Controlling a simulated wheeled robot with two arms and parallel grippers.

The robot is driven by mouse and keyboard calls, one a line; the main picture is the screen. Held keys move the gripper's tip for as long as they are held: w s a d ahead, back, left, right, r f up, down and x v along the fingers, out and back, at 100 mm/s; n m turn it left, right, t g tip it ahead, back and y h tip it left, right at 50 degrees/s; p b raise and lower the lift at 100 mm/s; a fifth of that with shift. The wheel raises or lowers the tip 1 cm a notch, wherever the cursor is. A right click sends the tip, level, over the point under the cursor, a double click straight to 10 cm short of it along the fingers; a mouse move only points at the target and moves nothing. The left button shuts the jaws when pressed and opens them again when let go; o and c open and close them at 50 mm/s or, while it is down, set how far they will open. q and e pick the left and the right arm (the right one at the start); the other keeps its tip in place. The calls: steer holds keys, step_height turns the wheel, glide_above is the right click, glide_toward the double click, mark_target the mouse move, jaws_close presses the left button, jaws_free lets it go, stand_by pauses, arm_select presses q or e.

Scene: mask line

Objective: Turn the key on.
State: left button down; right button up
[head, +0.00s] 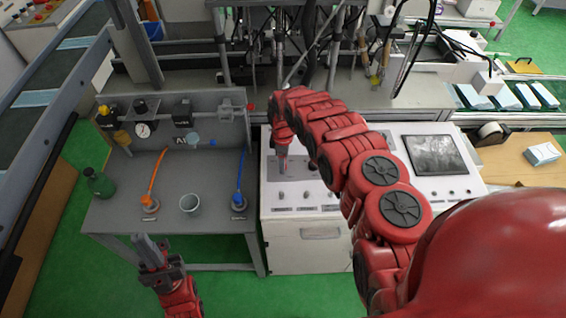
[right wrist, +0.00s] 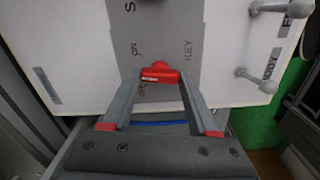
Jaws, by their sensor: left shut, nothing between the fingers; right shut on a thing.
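The key is a red knob (right wrist: 160,74) on a grey strip of the white control panel (right wrist: 90,50). In the right wrist view, lettering reading ON and KEY is beside it, and another label is partly hidden by a finger. My right gripper (right wrist: 160,78) is shut on the red key, with one finger on each side of it. In the head view my right gripper (head: 283,163) points down at the left part of the white console (head: 310,258), and the key is hidden there. My left gripper (head: 150,250) is shut and empty, low in front of the grey table.
Grey knobs (right wrist: 262,80) stick out of the panel near the key. A screen (head: 433,155) is on the console's right.

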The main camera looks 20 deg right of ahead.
steer(key=m+b, duration=0.2)
steer(key=m, duration=0.2)
steer(key=shift+f, duration=0.15)
steer(key=shift+m+b, duration=1.05)
steer(key=shift+m, duration=0.55)
steer(key=o, duration=1.4)
steer(key=shift+r, duration=0.25)
